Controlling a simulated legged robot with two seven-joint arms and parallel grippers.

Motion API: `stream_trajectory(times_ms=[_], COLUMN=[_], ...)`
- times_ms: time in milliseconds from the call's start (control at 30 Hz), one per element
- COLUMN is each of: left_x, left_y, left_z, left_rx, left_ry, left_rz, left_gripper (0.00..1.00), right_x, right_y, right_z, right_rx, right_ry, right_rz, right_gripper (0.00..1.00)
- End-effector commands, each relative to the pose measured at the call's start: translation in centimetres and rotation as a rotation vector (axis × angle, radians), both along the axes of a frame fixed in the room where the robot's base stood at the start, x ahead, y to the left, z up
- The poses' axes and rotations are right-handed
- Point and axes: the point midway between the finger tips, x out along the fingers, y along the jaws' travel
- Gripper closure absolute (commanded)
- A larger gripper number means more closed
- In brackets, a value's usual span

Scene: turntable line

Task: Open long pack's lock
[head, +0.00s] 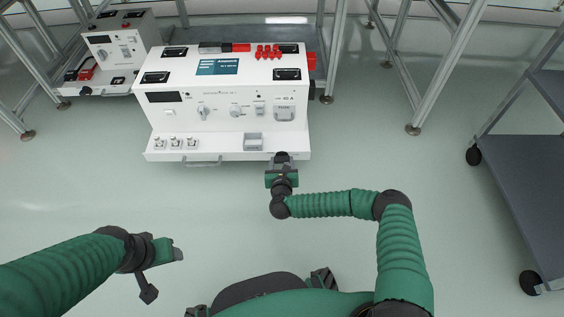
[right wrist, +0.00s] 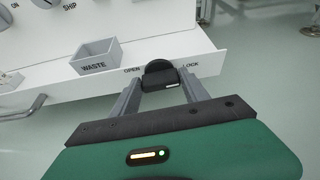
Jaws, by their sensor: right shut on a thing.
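The long pack (head: 225,85) is a white console with a front ledge (head: 180,156), straight ahead in the head view. Its lock is a black knob (right wrist: 158,70) on the front face of the ledge, between the printed words OPEN on the left and LOCK on the right in the right wrist view. My right gripper (right wrist: 163,88) is shut on this knob, one finger on each side; in the head view it is at the ledge's right part (head: 282,160). I cannot tell the knob's exact turn. My left gripper (head: 172,250) is low at left, away from the console, its jaw gap unclear.
A grey bin marked WASTE (right wrist: 96,56) stands on the ledge left of the lock. A ledge handle (head: 202,162) is further left. A second, smaller white console (head: 118,48) stands at back left. A grey cart (head: 525,150) stands at right. The floor between is clear.

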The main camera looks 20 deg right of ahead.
Motion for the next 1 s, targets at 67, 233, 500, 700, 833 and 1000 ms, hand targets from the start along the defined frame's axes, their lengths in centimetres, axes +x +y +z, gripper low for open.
stream_trajectory(times_ms=[67, 233, 500, 700, 833, 1000], left_x=[0.0, 0.0, 0.0, 0.0, 0.0, 0.0], left_y=[0.0, 0.0, 0.0, 0.0, 0.0, 0.0], left_z=[0.8, 2.2, 4.0, 4.5, 4.4, 4.0], left_rx=[0.0, 0.0, 0.0, 0.0, 0.0, 0.0], left_ry=[0.0, 0.0, 0.0, 0.0, 0.0, 0.0], left_rz=[0.0, 0.0, 0.0, 0.0, 0.0, 0.0], left_gripper=[0.41, 0.41, 0.41, 0.41, 0.41, 0.41], right_x=[-0.1, 0.0, 0.1, 0.1, 0.1, 0.2], right_y=[0.1, 0.4, 0.7, 1.0, 1.1, 1.2], right_z=[0.2, 0.3, 0.0, -0.3, -0.6, -0.9], right_rx=[-0.035, -0.145, -0.383, -0.567, -0.685, -0.84], right_ry=[0.013, 0.044, 0.112, 0.164, 0.198, 0.243], right_rz=[0.0, 0.002, 0.003, 0.003, 0.003, 0.002], right_gripper=[0.88, 0.88, 0.88, 0.88, 0.88, 0.88])
